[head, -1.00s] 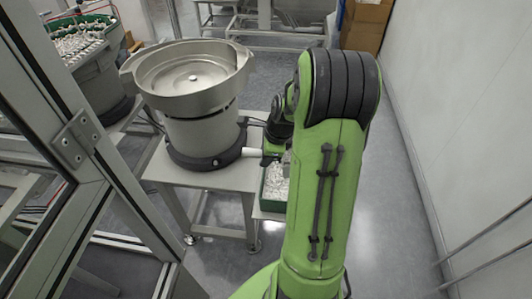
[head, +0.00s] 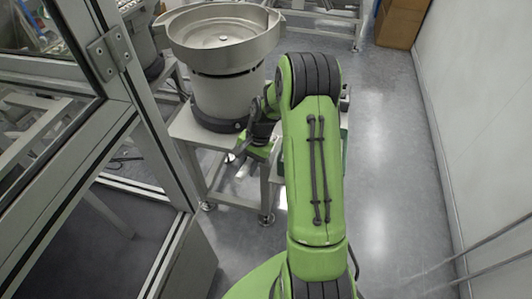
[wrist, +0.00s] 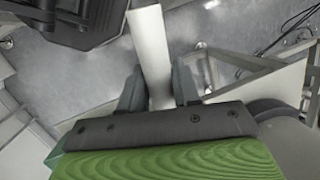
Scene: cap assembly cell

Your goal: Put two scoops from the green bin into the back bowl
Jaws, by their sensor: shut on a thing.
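My gripper (wrist: 157,80) is shut on a pale, straight handle (wrist: 149,38), seemingly the scoop's. In the head view, my wrist is beside the front of the near stand, below the near bowl. The green bin (head: 344,150) shows only as a sliver right of my arm; its contents are hidden. The near metal bowl (head: 222,32) stands on a grey drum. A back feeder (head: 140,35) is partly cut off at the upper left, its bowl barely visible.
A metal-framed door (head: 125,100) fills the left side. The near stand (head: 195,130) has legs close to my arm. Grey floor (head: 385,160) is open on the right, up to a white wall (head: 475,110). Cardboard boxes (head: 400,22) stand at the back.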

